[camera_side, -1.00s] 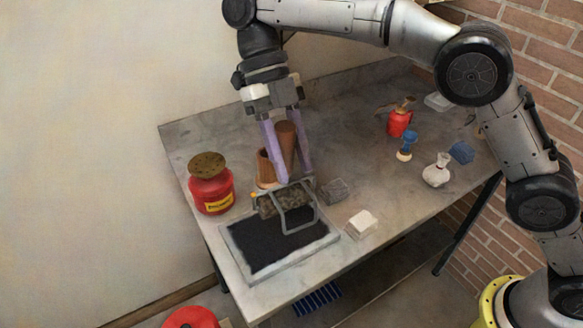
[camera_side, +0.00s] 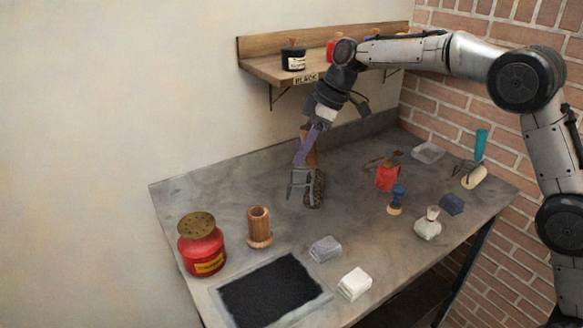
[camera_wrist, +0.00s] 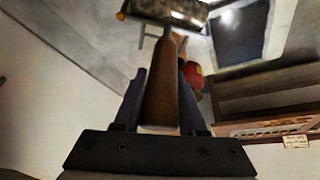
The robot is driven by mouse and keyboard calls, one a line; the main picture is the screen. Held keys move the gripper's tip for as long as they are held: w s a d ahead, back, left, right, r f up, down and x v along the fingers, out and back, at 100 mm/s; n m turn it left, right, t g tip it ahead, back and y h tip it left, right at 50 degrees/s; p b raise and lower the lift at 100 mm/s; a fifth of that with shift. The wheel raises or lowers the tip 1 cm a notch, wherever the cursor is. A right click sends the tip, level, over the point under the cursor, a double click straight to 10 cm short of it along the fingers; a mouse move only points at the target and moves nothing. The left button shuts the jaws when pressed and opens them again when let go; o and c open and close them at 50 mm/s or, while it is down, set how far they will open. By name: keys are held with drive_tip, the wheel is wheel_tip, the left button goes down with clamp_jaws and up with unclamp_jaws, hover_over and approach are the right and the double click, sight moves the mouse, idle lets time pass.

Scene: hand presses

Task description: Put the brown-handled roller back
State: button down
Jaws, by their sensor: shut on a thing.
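The brown-handled roller hangs below my gripper (camera_side: 308,140), its dark mottled drum (camera_side: 314,188) and grey frame (camera_side: 298,185) lowest, over the bench's back middle. I cannot tell whether it touches the bench. In the wrist view, the brown handle (camera_wrist: 162,95) sits between my purple fingers, with the drum (camera_wrist: 170,10) at the top edge. My gripper is shut on the handle. A black ink slab (camera_side: 268,290) lies at the front left. On the wall, a wooden shelf (camera_side: 262,68) bears a BLACK label and a black jar (camera_side: 293,56).
A red can (camera_side: 203,245) and wooden cup (camera_side: 258,228) stand left. Grey (camera_side: 326,248) and white (camera_side: 354,284) blocks lie near the slab. A teal-handled roller (camera_side: 481,145), red tin (camera_side: 388,178) and small tools stand right. The back left bench is clear.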

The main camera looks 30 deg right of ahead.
drive_tip(key=w+d+r+m+t+h, duration=0.25)
drive_tip(key=w+d+m, duration=0.25)
drive_tip(key=d+m, duration=0.45)
wheel_tip(320, 180, down, 13)
drive_tip(key=g, duration=0.1)
drive_tip(key=shift+a+r+h, duration=0.15)
drive_tip(key=shift+h, duration=0.3)
drive_tip(key=shift+f, duration=0.25)
idle(0.5)
unclamp_jaws()
drive_tip(key=shift+f, duration=0.15)
idle(0.4)
idle(0.5)
wheel_tip(320, 180, up, 8)
idle(1.0)
